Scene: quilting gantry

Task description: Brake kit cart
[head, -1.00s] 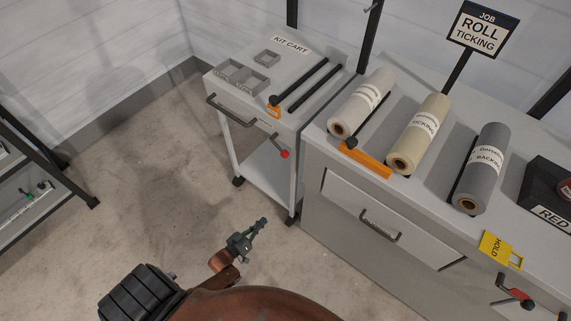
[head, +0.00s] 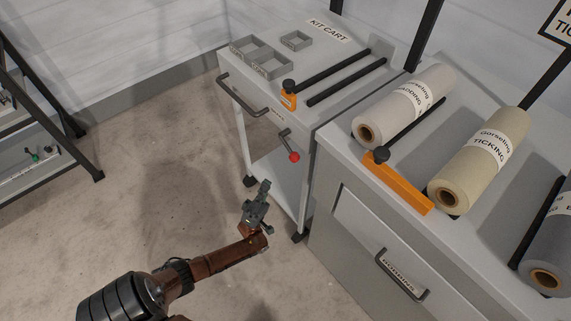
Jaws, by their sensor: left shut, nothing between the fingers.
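The kit cart (head: 300,75) is a white wheeled cart with a "KIT CART" label on its top. A lever with a red knob (head: 293,157) sticks out on its front near the right corner; I cannot tell whether it is its brake. A dark push handle (head: 243,98) runs along its front. My left gripper (head: 263,188) is shut and empty, in front of the cart and below the red knob, apart from it in the picture. My right gripper is out of view.
The cart top holds grey bins (head: 262,58), two black rods and an orange clamp (head: 289,98). A bench (head: 345,150) with fabric rolls and an orange bar (head: 397,187) stands close on the right. A dark rack (head: 60,115) stands left. The floor between is clear.

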